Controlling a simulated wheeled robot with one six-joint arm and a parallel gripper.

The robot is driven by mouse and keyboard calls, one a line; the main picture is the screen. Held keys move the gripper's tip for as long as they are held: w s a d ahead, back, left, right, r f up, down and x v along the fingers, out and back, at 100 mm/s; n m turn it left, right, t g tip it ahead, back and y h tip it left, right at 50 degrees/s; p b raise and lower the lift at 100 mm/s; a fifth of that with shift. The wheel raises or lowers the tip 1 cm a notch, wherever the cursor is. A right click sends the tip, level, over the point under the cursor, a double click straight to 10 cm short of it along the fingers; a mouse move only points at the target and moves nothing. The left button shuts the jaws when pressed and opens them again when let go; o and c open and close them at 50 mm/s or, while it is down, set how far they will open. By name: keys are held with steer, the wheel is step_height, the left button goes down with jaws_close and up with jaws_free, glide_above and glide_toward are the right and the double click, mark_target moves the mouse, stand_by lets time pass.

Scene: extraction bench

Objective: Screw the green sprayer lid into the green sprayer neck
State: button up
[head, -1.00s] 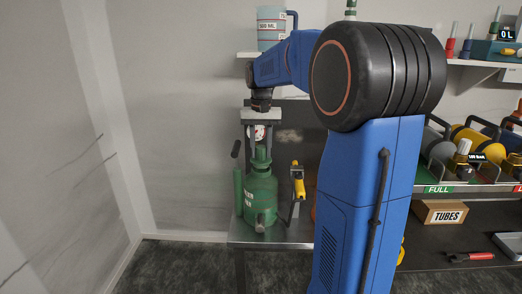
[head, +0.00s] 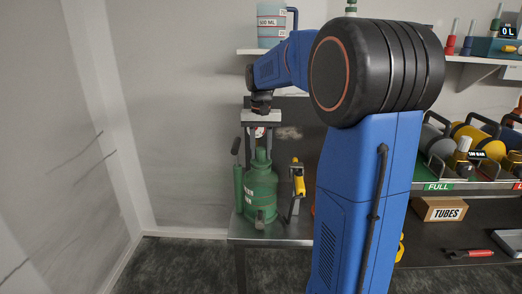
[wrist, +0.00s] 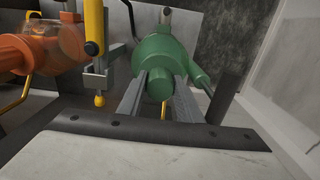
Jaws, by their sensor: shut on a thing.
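The green sprayer (head: 260,188) stands upright on the metal bench, with white lettering on its tank. The green sprayer lid (head: 261,155) is at the top of the tank, over the neck; its round green end (wrist: 160,84) shows in the wrist view. My gripper (head: 260,148) points straight down from above and is shut on the lid. In the wrist view its two grey fingers (wrist: 160,76) flank the lid. The neck is hidden by the lid and fingers, so I cannot tell how far the lid is screwed in.
A yellow-handled clamp (head: 298,180) stands close to the sprayer's right. An orange vessel (wrist: 45,48) lies beyond it in the wrist view. A shelf with a measuring jug (head: 270,28) is above my wrist. A tubes box (head: 440,209) is at the right.

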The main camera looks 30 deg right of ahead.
mark_target(261, 148)
steer(key=shift+f, duration=0.4)
steer(key=m, duration=0.4)
steer(key=shift+m, duration=0.4)
steer(key=m, duration=0.4)
steer(key=o, duration=1.4)
steer(key=shift+c, duration=0.2)
step_height(261, 148, up, 17)
steer(key=shift+r, duration=0.15)
